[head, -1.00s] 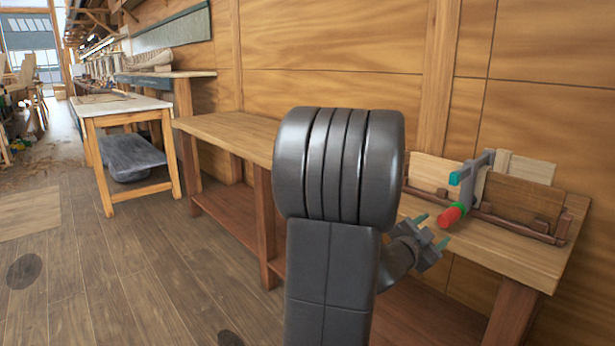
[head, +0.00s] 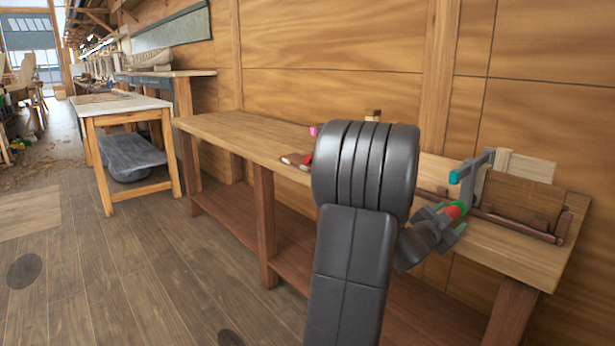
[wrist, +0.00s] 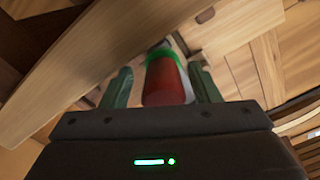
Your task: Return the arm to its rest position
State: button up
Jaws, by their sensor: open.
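My gripper (head: 449,217) is open, above the right end of the workbench, beside a clamp's red handle with a green collar (head: 459,207). In the wrist view, the red handle (wrist: 164,82) shows between the two spread green fingers of my gripper (wrist: 163,88), with visible gaps on both sides. I cannot tell how deep between the fingers it lies. The clamp's grey bar with teal pads (head: 470,168) stands upright against the wooden boards (head: 520,200). My dark arm hides part of the bench middle.
The long workbench (head: 225,130) runs along the plank wall. Small red and dark items (head: 297,160) and a pink item (head: 314,131) lie on it, left of my arm. A white-topped table (head: 120,105) stands farther left. The wooden floor (head: 150,270) is clear at the front left.

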jog(key=shift+a+r+n+p, duration=0.15)
jog(key=shift+r+n+p, duration=0.3)
jog(key=shift+n+p, duration=0.4)
jog(key=n+p, duration=0.3)
jog(key=p, duration=0.1)
jog(key=shift+s+f+n, duration=0.1)
jog(key=shift+n, duration=0.15)
jog(key=s+a+n+y, duration=0.1)
jog(key=s+a, duration=0.3)
jog(key=a, duration=0.2)
jog(key=s+a+n+y+p, duration=0.1)
jog(key=s+a+y, duration=0.1)
jog(key=s+a, duration=0.2)
jog(key=a, duration=0.3)
jog(key=shift+s+a+t, duration=0.15)
jog(key=shift+s+t, duration=0.1)
jog(key=shift+t, duration=0.15)
